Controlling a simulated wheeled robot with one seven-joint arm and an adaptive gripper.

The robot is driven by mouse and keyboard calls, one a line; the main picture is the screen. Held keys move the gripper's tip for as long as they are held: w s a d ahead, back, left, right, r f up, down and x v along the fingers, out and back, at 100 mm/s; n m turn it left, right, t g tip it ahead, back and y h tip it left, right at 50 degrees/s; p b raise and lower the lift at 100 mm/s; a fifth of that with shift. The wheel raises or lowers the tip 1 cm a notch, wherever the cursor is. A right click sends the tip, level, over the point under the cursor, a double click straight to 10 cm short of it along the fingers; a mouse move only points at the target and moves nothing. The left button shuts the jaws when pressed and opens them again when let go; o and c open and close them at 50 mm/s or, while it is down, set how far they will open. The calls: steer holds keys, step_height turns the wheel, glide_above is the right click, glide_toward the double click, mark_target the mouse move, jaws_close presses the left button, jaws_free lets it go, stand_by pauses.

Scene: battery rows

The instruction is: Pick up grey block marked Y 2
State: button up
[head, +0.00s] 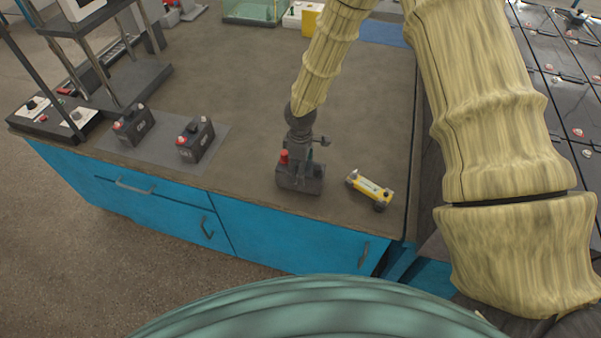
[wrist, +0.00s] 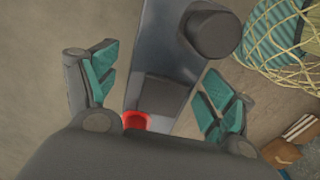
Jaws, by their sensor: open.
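A dark grey block (head: 302,184) with a red terminal stands near the front edge of the bench, directly under my gripper (head: 301,160). In the wrist view, this block (wrist: 165,60) lies between the two teal-padded fingers of my gripper (wrist: 158,78). Its red terminal and a dark round post show. The fingers are open, with a gap visible on each side of the block. Two similar dark blocks stand on a grey mat at the left, one nearer the rack (head: 132,126) and one to its right (head: 195,140). No marking is readable on any block.
A yellow device (head: 371,190) with dark ends lies just right of the gripper. The grey mat (head: 218,132) is at the left, beside a metal rack. Dark panels (head: 560,90) stand to the right. The bench middle (head: 230,70) is clear.

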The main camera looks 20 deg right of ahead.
steer(key=shift+f, duration=0.5)
steer(key=shift+s+f, duration=0.15)
steer(key=shift+f, duration=0.05)
steer(key=shift+f, duration=0.1)
steer(key=shift+c, duration=0.2)
jaws_close()
